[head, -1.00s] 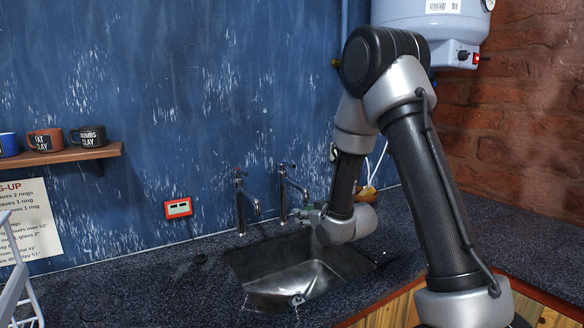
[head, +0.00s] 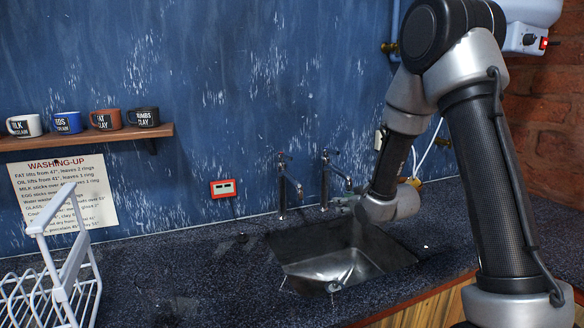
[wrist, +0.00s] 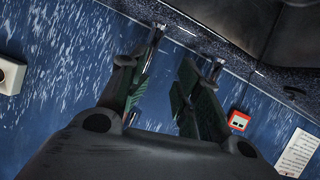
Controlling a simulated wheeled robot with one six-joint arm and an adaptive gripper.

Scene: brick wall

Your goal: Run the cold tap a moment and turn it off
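Two chrome taps stand behind the sink. The left tap (head: 282,188) seems to have a faint reddish mark on top. The right tap (head: 326,180) is nearer my gripper; its colour mark is too small to tell. No running water is visible. My gripper (head: 343,204) is low beside the right tap, mostly hidden by my wrist. In the wrist view, turned upside down, my gripper (wrist: 163,82) has its green-padded fingers apart with bare wall between them. The right tap (wrist: 157,38) shows beyond the left finger, and the left tap (wrist: 216,70) beyond the right finger. Contact cannot be told.
The steel sink (head: 375,258) is set in a dark speckled counter (head: 200,275). A white rack (head: 62,262) stands at the left. Several mugs sit on a wooden shelf (head: 80,139). A red-framed display (head: 223,188) and a washing-up notice (head: 88,205) are on the wall.

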